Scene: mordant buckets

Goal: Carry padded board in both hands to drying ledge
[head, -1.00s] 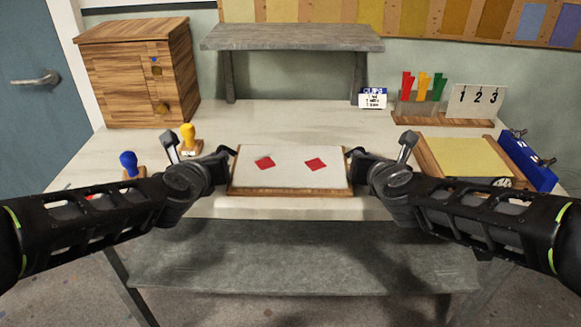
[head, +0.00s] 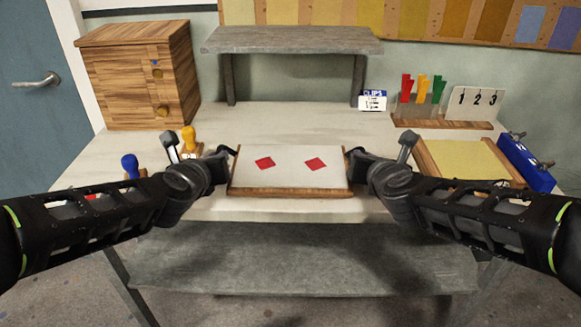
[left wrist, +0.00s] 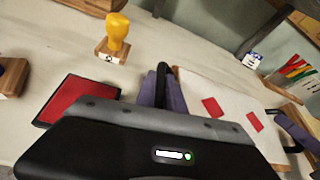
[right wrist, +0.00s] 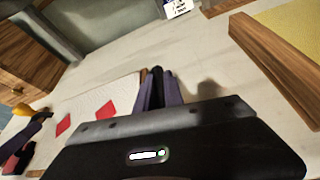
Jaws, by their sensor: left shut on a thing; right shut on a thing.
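The padded board (head: 289,174) has a white padded face with two red diamonds and a wooden front edge. It is level over the front of the table in the head view. My left gripper (head: 231,168) is shut on its left end and my right gripper (head: 349,168) on its right end. The board also shows in the left wrist view (left wrist: 228,108) and right wrist view (right wrist: 85,108). The fingertips are partly hidden in the head view. A grey raised ledge (head: 291,40), likely the drying ledge, stands at the back of the table, its top bare.
A wooden drawer cabinet (head: 140,75) stands left of the ledge. Yellow (head: 188,140) and blue (head: 130,167) stamps are near my left arm. A wooden tray (head: 433,168), clip rack (head: 425,100) and blue box (head: 525,163) are at right. The table middle is clear.

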